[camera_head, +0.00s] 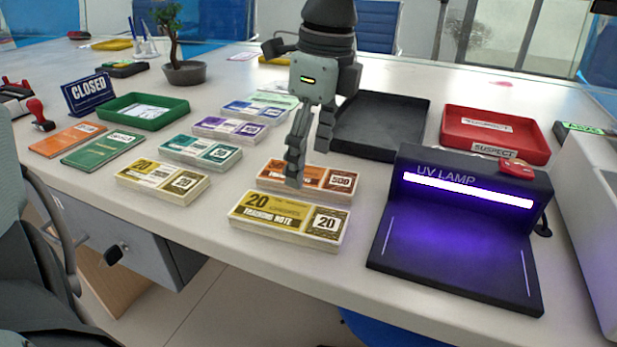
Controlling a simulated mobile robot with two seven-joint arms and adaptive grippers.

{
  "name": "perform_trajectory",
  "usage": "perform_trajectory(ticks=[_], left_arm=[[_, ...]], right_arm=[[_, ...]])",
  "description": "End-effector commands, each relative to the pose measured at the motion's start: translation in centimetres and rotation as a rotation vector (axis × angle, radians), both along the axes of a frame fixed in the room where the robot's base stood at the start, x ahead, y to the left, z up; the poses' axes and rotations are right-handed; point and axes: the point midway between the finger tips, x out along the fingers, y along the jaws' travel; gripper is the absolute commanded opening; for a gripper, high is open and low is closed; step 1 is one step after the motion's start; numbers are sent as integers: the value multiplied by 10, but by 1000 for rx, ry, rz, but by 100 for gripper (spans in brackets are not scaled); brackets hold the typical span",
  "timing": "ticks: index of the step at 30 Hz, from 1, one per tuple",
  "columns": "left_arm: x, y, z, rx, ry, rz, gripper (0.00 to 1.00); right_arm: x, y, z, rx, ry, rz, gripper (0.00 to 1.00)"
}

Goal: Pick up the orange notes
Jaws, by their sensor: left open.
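The orange notes (335,183) are a banded stack marked 500, lying flat on the counter behind a yellow stack marked 20. My left gripper (309,160) points down over the orange notes from behind, with its fingers apart and nothing between them. One finger covers part of the stack in the picture. I cannot tell whether its tip touches the notes. My right gripper is not in view.
The yellow notes (285,222) lie close in front. Other stacks, including teal notes (200,152) and purple notes (230,130), lie left. A black tray (380,125) is behind right; a UV lamp (455,240) and red tray (495,133) stand right.

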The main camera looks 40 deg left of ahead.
Motion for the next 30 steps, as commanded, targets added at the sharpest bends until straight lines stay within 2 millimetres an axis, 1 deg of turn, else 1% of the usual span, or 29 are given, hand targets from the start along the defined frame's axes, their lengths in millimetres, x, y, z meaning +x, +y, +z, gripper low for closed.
perform_trajectory(ticks=[1,4,7,12,13,26,30], left_arm=[[-1,1,-8,-2,4,-1,78],[-1,2,-18,-1,2,0,78],[-1,2,-22,-2,-1,0,78],[-1,2,-22,-1,-2,0,78],[-1,2,-22,-1,-2,0,77],[-1,2,-21,-1,-1,0,23],[-1,2,-21,-1,-1,0,22]], right_arm=[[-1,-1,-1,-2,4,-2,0],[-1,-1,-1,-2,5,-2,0],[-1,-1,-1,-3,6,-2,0],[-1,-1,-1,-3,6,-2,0],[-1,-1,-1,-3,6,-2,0],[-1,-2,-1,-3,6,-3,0],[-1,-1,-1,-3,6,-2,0]])
